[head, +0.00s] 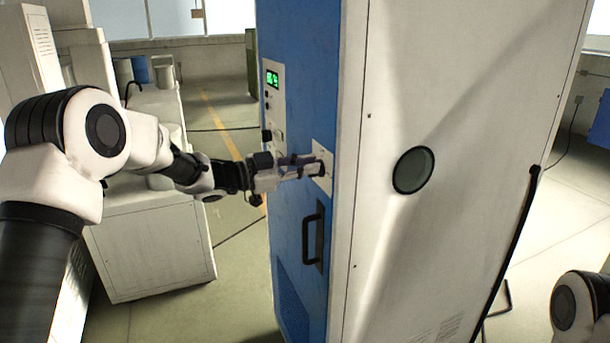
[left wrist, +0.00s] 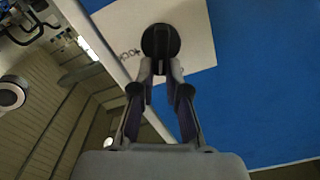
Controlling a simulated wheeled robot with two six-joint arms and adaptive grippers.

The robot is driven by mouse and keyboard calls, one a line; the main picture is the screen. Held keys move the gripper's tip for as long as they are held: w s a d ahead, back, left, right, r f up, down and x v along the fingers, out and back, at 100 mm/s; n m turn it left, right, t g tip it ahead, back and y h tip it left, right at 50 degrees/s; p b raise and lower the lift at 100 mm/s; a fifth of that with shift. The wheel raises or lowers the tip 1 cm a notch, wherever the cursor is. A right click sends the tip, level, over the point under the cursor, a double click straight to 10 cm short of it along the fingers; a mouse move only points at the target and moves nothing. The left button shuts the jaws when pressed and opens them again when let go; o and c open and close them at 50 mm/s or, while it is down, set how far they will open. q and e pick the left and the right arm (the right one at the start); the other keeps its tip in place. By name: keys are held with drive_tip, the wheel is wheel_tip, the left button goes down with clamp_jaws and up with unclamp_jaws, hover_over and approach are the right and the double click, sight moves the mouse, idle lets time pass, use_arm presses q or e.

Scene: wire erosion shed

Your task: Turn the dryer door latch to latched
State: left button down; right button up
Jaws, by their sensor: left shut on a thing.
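The dryer is a tall cabinet with a blue door (head: 300,100) and a white side, in the middle of the head view. Its latch is a round black knob (left wrist: 161,40) with a raised bar, on a white plate (left wrist: 200,40) that carries partly hidden lettering. The plate also shows in the head view (head: 323,153). My left gripper (head: 318,168) reaches the plate from the left. In the left wrist view its fingers (left wrist: 160,70) are shut on the bar of the latch. My right gripper is out of view.
A black door handle (head: 313,237) sits below the latch plate. A panel with a green display (head: 272,79) is above it. A white cabinet (head: 150,240) stands left of the dryer. A round dark-rimmed port (head: 414,170) is on the dryer's white side.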

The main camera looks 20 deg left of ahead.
use_arm(q)
drive_tip(key=m+b, duration=0.3)
drive_tip(key=b, duration=0.1)
drive_tip(key=f+m+b, duration=0.1)
drive_tip(key=m+b, duration=0.3)
drive_tip(key=s+f+m+b, duration=0.1)
drive_tip(key=m+b, duration=0.2)
drive_tip(key=b, duration=0.1)
drive_tip(key=shift+d+m, duration=0.4)
drive_tip(key=shift+m+b, duration=1.1)
drive_tip(key=shift+b, duration=0.3)
drive_tip(key=c, duration=1.2)
unclamp_jaws()
drive_tip(key=v, duration=1.2)
